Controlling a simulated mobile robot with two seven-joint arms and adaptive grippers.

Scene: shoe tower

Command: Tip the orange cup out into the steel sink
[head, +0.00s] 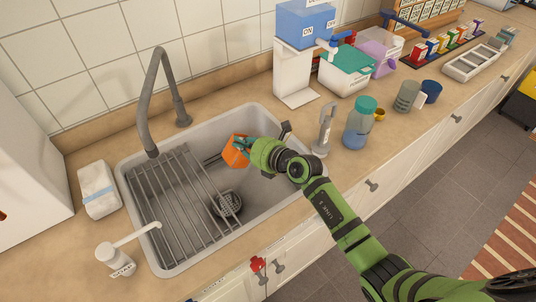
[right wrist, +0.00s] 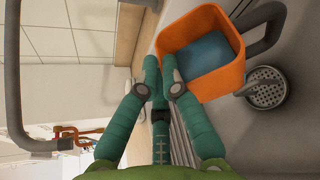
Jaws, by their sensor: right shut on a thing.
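The orange cup (head: 234,157) is over the back right part of the steel sink (head: 262,190), beside the wire rack. My right gripper (head: 243,146) reaches in from the right and is shut on the cup's side. In the right wrist view my gripper's teal fingers (right wrist: 163,82) meet at the rim of the orange cup (right wrist: 222,84), and blue contents show inside. The cup looks tilted in the head view. I cannot tell whether anything is flowing out. My left gripper is not in view.
A wire rack (head: 178,195) covers the sink's left part, with the drain strainer (head: 227,204) to its right. A grey faucet (head: 150,100) arches over the back left. A soap dispenser (head: 118,258) stands at the front left. A teal-lidded bottle (head: 359,125) stands right of the sink.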

